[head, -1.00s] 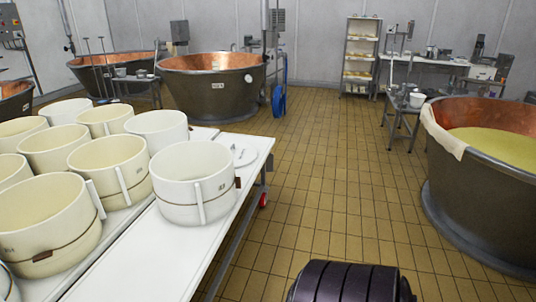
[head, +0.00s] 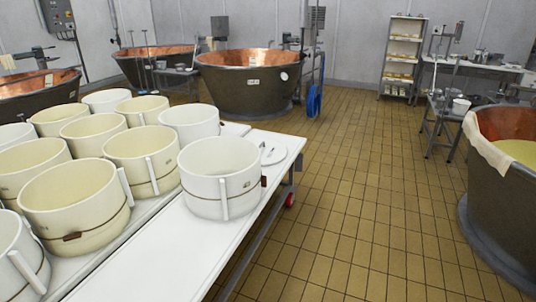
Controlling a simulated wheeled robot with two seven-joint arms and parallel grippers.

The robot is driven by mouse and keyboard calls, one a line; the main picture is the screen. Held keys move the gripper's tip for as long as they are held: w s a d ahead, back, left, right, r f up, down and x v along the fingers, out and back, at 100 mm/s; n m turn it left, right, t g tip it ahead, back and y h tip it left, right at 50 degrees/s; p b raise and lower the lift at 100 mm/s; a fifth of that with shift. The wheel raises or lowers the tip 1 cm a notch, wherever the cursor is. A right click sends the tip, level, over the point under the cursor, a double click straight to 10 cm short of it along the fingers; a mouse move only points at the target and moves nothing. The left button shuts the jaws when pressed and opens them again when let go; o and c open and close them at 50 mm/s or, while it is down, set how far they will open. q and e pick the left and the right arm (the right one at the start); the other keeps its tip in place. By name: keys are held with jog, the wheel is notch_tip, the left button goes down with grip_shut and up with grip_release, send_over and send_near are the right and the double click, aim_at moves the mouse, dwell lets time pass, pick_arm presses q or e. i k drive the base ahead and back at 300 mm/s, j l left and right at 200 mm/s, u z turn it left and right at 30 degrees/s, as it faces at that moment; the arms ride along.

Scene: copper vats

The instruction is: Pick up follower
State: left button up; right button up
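A flat white round disc (head: 275,157), which looks like the follower, lies on the white table (head: 190,257) near its far right corner. A small raised part shows on its top. The white mould (head: 219,182) in front of it and to its left hides part of it. Neither of my grippers is in view.
Several cream moulds (head: 75,225) crowd the left part of the table. Copper vats stand at the back (head: 250,95) and at the right (head: 497,205). A small stand (head: 440,125) and a shelf rack (head: 402,65) are beyond. The tiled floor (head: 355,190) between is clear.

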aim_at(272, 152)
jog(key=u, duration=2.25)
jog(key=z, duration=2.25)
jog(key=i+l+z, duration=0.35)
jog(key=i, duration=0.85)
jog(key=i+l+z, duration=0.1)
jog(key=i+z, duration=0.3)
jog(key=i, duration=0.85)
jog(key=i+u, duration=0.1)
jog(key=i, duration=0.45)
jog(key=i+l+u, duration=0.1)
jog(key=i, duration=0.4)
jog(key=i+l+u, duration=0.15)
jog(key=i, duration=0.35)
jog(key=i+l+u, duration=0.1)
jog(key=i, duration=0.45)
